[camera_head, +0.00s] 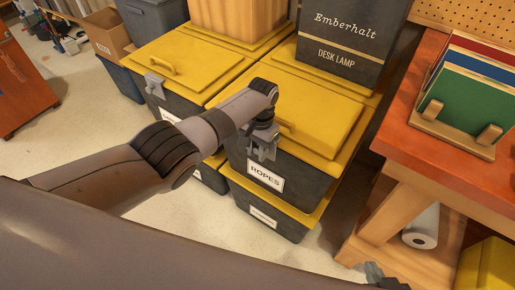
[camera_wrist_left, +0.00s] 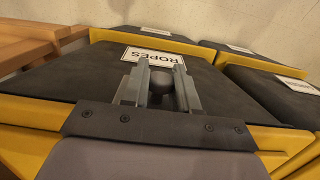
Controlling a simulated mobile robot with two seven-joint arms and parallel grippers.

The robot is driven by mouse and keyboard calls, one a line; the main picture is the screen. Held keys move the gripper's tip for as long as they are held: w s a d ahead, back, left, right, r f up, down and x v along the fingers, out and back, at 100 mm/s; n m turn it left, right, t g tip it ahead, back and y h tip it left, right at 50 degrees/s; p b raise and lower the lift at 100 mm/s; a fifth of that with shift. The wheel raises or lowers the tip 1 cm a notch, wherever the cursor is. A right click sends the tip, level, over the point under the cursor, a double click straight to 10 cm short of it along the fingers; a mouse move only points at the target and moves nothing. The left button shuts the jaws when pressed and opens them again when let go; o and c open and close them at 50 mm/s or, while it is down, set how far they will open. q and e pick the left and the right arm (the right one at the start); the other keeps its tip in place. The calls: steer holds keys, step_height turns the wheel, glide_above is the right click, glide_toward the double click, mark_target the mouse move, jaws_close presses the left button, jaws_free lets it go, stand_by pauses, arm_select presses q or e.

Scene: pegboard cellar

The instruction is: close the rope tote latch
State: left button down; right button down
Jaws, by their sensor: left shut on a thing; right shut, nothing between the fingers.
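The rope tote (camera_head: 238,150) is a dark bin with a yellow lid (camera_head: 300,105) and a ROPES label (camera_head: 265,176); the lid looks down on the rim. Its grey metal latch (camera_head: 263,153) is on the front face above the label, partly hidden by my gripper. My left gripper (camera_head: 262,143) is shut on the latch from above. In the left wrist view its two grey fingers (camera_wrist_left: 160,88) sit either side of a dark rounded piece, over the ROPES label (camera_wrist_left: 154,56). I cannot tell the latch's exact angle. My right gripper (camera_head: 384,279) is shut and empty at the bottom edge.
The Emberhalt desk lamp box (camera_head: 347,40) stands behind the rope tote. A second yellow-lidded tote (camera_head: 185,62) is to the left, and another tote (camera_head: 262,212) is below. A wooden bench (camera_head: 440,155) with a rack of folders is on the right.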

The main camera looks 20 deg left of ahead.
mark_target(258, 146)
arm_select(q)
steer(key=c, duration=0.9)
jaws_free()
steer(key=shift+f, duration=0.1)
steer(key=r, duration=0.2)
steer(key=r+p, duration=0.1)
steer(key=r, duration=0.1)
steer(key=r+p, duration=0.1)
steer(key=r, duration=0.1)
steer(key=shift+w+d, duration=0.1)
steer(key=shift+w, duration=0.2)
steer(key=shift+r+p, duration=0.35)
steer(key=shift+r, duration=0.25)
